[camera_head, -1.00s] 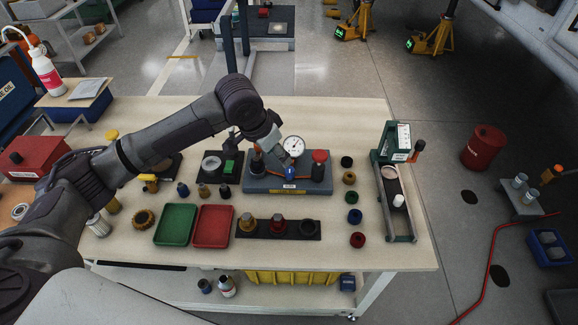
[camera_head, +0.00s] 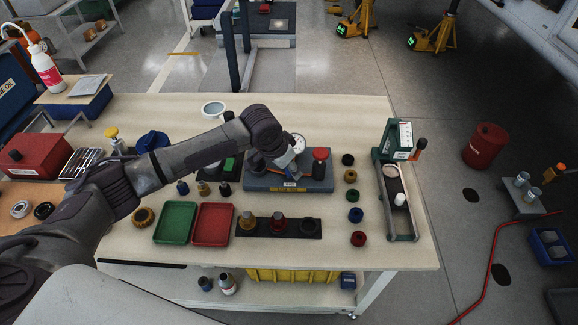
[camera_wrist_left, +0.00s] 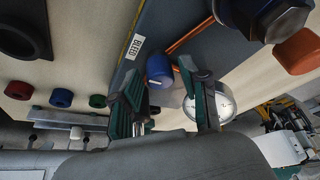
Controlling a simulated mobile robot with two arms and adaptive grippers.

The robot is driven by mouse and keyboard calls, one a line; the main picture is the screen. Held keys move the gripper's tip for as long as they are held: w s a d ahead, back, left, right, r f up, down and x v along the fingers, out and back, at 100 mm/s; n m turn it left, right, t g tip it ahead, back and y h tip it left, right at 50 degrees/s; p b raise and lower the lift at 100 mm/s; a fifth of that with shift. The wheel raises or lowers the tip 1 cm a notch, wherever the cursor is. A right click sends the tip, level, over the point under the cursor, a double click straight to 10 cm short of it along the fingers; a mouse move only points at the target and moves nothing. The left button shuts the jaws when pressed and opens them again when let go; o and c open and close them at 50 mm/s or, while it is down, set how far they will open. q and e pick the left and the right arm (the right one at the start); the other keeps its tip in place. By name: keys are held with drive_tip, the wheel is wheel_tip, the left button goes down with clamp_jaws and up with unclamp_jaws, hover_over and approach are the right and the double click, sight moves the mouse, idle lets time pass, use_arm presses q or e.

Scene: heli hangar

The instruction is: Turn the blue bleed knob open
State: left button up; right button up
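The blue bleed knob (camera_wrist_left: 159,68) is on the grey fixture (camera_wrist_left: 150,20) beside the BLEED label (camera_wrist_left: 133,46) in the left wrist view. My left gripper (camera_wrist_left: 158,76) is open, with one finger on each side of the knob. I cannot tell whether either finger touches it. In the head view my left gripper (camera_head: 283,165) is over the fixture (camera_head: 306,186) and hides the knob. The white dial gauge (camera_head: 299,144) stands just behind it; it also shows in the left wrist view (camera_wrist_left: 222,103). My right gripper is not in view.
A red knob (camera_head: 320,155) stands on the fixture to the right. Several coloured caps (camera_head: 355,215) line the table's right part. A green tray (camera_head: 175,222) and red tray (camera_head: 213,225) lie front left. A slide rig (camera_head: 400,205) stands at the right edge.

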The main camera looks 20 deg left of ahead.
use_arm(q)
clamp_jaws()
